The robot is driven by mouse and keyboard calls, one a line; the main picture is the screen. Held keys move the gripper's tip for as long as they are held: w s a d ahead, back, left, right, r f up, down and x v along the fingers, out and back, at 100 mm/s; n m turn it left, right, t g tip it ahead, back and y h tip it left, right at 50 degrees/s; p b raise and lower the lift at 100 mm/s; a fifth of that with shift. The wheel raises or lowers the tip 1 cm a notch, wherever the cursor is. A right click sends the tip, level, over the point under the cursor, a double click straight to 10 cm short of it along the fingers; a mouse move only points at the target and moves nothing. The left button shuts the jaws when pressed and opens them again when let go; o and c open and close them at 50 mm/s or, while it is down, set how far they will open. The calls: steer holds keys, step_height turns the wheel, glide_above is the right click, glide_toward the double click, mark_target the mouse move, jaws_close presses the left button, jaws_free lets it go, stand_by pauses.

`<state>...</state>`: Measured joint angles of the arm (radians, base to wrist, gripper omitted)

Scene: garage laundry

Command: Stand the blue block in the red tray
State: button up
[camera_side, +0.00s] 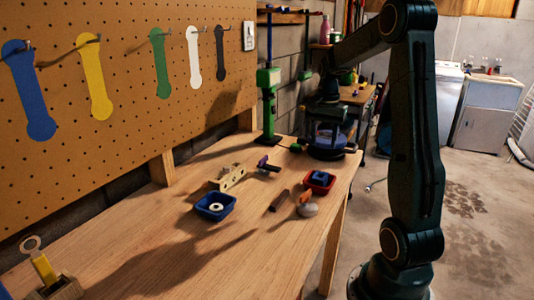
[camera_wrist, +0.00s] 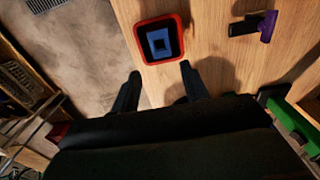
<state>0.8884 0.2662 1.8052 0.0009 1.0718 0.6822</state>
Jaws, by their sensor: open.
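The red tray (camera_side: 331,184) sits on the bench near its right edge. The blue block (camera_side: 319,175) is inside it, low and close to rim height, and I cannot tell for sure whether it stands or lies. In the wrist view the block (camera_wrist: 158,42) is in the middle of the dark floor of the tray (camera_wrist: 142,50), clear of the walls. My gripper (camera_wrist: 158,78) is open and empty, its fingers apart, with the tray beyond the fingertips. In the side view my gripper (camera_side: 326,132) is above the bench's far end, behind the tray.
A blue tray (camera_side: 203,214) with a white ring stands left of the red tray. A wooden block with holes (camera_side: 227,178), a purple-headed tool (camera_side: 266,165), a dark bar (camera_side: 279,201) and a grey-headed tool (camera_side: 307,209) lie nearby. A green stand (camera_side: 268,105) rises behind.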

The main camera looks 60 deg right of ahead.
steer(key=shift+r, duration=0.3)
stand_by(0.4)
steer(key=a+r+n+t, duration=0.1)
steer(key=a+r+n, duration=0.15)
steer(key=a, duration=0.35)
steer(key=a+r+n+t+h, duration=0.1)
steer(key=a+r+n, duration=0.15)
steer(key=a, duration=0.45)
steer(key=a+r+n+t, duration=0.1)
steer(key=a+r+n, duration=0.1)
steer(key=a+n, duration=0.3)
steer(key=s+a+n+t, duration=0.1)
steer(key=s+a+n, duration=0.3)
steer(key=a, duration=0.3)
steer(key=s+a+f+n+t+y, duration=0.1)
steer(key=s+a+n, duration=0.3)
steer(key=a, duration=0.3)
steer(key=shift+f+t, duration=0.15)
steer(key=shift+t, duration=0.15)
